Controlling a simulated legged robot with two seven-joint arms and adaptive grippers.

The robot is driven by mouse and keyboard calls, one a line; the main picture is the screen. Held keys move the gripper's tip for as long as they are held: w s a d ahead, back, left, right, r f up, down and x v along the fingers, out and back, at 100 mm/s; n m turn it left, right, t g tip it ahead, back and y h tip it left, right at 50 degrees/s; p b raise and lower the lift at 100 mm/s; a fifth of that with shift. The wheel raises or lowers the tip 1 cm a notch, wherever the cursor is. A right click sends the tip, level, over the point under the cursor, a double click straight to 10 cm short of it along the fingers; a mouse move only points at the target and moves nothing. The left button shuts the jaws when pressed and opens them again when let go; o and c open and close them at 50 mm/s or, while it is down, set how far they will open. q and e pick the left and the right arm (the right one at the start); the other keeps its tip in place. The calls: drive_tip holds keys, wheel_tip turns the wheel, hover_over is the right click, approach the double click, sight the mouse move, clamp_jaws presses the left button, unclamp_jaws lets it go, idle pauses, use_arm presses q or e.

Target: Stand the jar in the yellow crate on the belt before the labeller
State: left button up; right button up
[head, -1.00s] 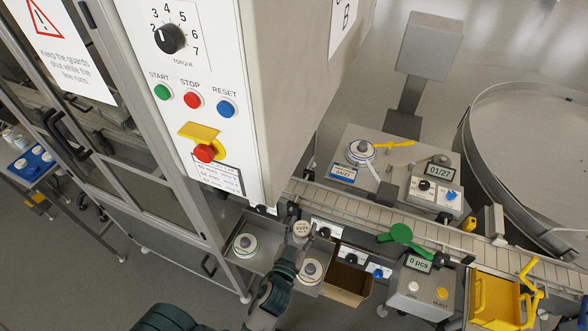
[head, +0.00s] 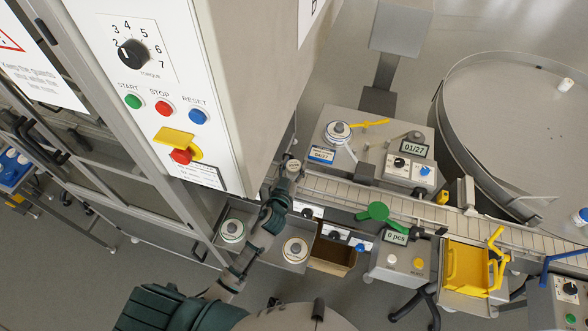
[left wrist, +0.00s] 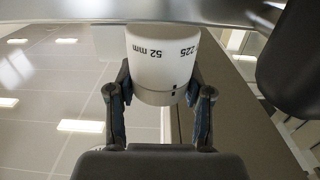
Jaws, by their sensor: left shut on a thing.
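My left gripper (head: 287,178) is shut on a white, jar-like cylinder (head: 292,166) at the left end of the belt (head: 350,193). In the left wrist view, the cylinder (left wrist: 162,60) is printed "52 mm" and "225" and sits between the two fingers (left wrist: 160,98). I cannot tell whether its base touches the belt. A yellow open box (head: 467,268), seemingly the crate, stands in front of the belt at right; no jar is clear inside it. The likely labeller (head: 375,150), with a roll and a "01/27" display, stands behind the belt. My right gripper is not in view.
The tall white cabinet (head: 180,90) rises close to the left of my gripper. A grey tray (head: 262,240) with two knobbed discs and a brown carton (head: 331,250) lie in front of the belt. A green lever (head: 377,212) overhangs the belt's front edge. A round table (head: 510,110) stands behind right.

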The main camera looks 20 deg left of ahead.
sight(291, 178)
use_arm(q)
wheel_tip(291, 178, down, 3)
drive_tip(key=shift+w+d+f+b, duration=0.1)
drive_tip(key=shift+b, duration=0.25)
drive_tip(key=shift+f, duration=0.15)
drive_tip(key=shift+f+b, duration=0.3)
drive_tip(key=o, duration=1.3)
